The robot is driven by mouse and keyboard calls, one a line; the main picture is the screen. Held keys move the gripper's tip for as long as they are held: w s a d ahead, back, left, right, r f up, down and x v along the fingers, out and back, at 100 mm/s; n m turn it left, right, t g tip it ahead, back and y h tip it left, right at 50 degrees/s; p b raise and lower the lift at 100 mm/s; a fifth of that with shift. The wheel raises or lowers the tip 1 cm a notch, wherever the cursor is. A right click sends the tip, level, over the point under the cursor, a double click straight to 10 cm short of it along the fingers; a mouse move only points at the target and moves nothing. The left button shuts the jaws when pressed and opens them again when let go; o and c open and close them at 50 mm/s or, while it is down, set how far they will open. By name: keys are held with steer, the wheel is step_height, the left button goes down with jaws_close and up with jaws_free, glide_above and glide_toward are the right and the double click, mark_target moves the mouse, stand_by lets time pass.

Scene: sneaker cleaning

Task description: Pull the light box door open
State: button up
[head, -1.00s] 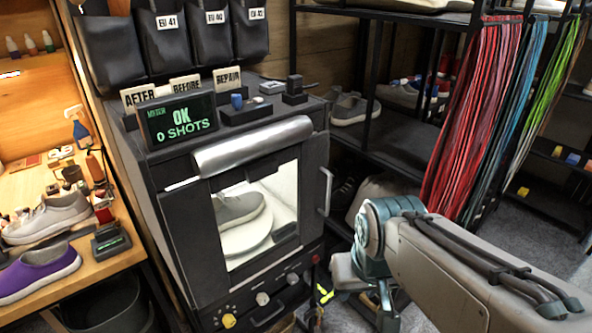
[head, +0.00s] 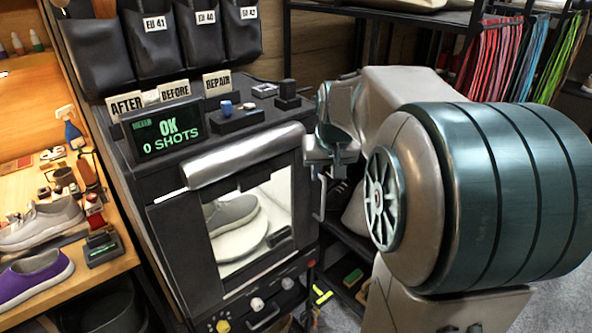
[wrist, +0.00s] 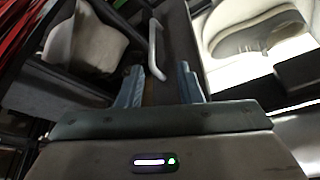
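The light box (head: 165,235) stands dark and boxy in the middle of the head view. Its door has a glass window (head: 245,225) with a lit grey sneaker (head: 230,213) on a white turntable behind it; the door looks shut. The door's pale bar handle (head: 319,197) is at its right edge, its upper part hidden by my gripper (head: 325,172). In the wrist view, my gripper (wrist: 160,85) is open. The handle (wrist: 154,48) lies ahead of the gap between the two fingers, apart from both as far as I can tell.
A bench (head: 110,255) with sneakers is at the left. A dark shelf rack with hanging laces (head: 488,62) is behind my arm at the right. Knobs (head: 257,303) sit below the door.

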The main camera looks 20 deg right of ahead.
mark_target(324, 189)
steer(key=x, duration=0.4)
steer(key=w+d+p+x, duration=0.1)
steer(key=x, duration=0.4)
steer(key=d+r+x, duration=0.1)
steer(key=x, duration=0.4)
steer(key=shift+w+f, duration=0.2)
steer(key=shift+w, duration=0.25)
jaws_close()
